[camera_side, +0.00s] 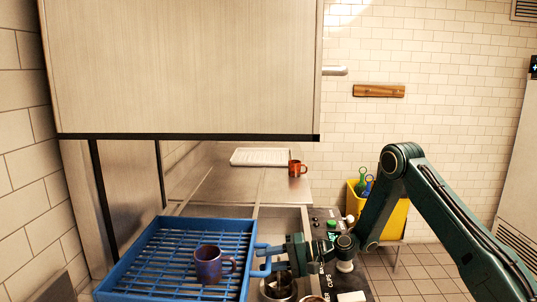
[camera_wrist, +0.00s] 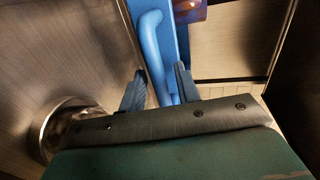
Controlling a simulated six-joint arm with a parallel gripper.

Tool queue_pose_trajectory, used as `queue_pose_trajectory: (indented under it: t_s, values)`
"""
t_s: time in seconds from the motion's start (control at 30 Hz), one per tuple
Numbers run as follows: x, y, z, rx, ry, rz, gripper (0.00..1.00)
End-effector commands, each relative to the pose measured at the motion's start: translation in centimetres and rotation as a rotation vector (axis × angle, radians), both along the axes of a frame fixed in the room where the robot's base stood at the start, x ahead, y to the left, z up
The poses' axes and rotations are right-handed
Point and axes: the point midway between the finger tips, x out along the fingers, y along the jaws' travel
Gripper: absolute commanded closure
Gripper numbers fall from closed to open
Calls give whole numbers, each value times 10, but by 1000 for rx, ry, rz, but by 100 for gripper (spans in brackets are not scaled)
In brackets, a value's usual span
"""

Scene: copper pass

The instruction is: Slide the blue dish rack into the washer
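The blue dish rack (camera_side: 171,223) lies flat at the lower left in the side view, below the raised steel hood of the washer (camera_side: 185,70). A dark purple mug (camera_side: 208,264) stands in it. A blue handle (camera_side: 262,247) sticks out from the rack's right side. My gripper (camera_side: 279,256) is at this handle. In the wrist view, the handle (camera_wrist: 153,42) runs down between the two fingers of my gripper (camera_wrist: 160,85), one on each side. Whether the fingers press on it is unclear.
Metal vessels (camera_side: 280,288) sit just below my gripper. An orange-red mug (camera_side: 298,169) and a white tray (camera_side: 262,157) stand on the steel counter (camera_side: 228,188) behind. A yellow bin (camera_side: 393,217) with green and blue handles stands behind my arm.

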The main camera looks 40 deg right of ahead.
Motion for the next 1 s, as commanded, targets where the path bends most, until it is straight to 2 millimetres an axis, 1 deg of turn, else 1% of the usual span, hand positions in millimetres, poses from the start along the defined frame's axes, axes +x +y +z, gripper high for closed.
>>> queue_pose_trajectory:
  t_s: [0.17, 0.23, 0.33, 0.37, 0.67, 0.87, 1.0]
  values:
    - [0, 0, 0, 0, 0, 0, 68]
    - [0, 0, 0, 0, 0, 0, 78]
    - [0, 0, 0, 0, 0, 0, 97]
    - [0, 0, 0, 0, 0, 0, 100]
    - [3, -3, 0, 1, -1, 1, 100]
    - [16, -15, 0, 1, -5, 2, 100]
    - [29, -28, 0, 0, -5, 2, 100]
